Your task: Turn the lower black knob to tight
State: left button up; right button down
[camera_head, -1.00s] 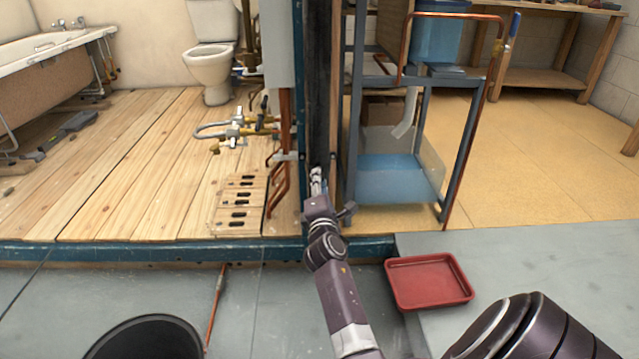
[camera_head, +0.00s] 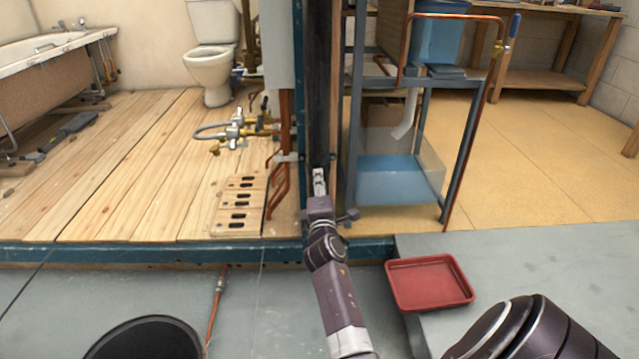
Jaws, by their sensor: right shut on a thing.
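My right gripper (camera_head: 319,181) is at the lower part of the dark upright post (camera_head: 319,95) in the middle of the view. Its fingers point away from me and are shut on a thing. That thing is hidden behind the fingers and wrist. I cannot make out the lower black knob for certain; it may be what the fingers cover. A small dark piece sticks out to the right of my wrist, and I cannot tell if it belongs to the arm. My left gripper is not in view.
A blue-grey metal frame (camera_head: 354,110) with a blue-bottomed clear bin (camera_head: 398,182) stands close on the right. Copper pipes (camera_head: 285,130) run close on the left.

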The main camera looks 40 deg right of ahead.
jog(key=c, duration=1.7)
grip_release()
jog(key=shift+f, duration=0.15)
jog(key=shift+o, duration=0.2)
jog(key=v, duration=0.7)
jog(key=shift+s+a, duration=0.15)
jog(key=shift+s, duration=0.1)
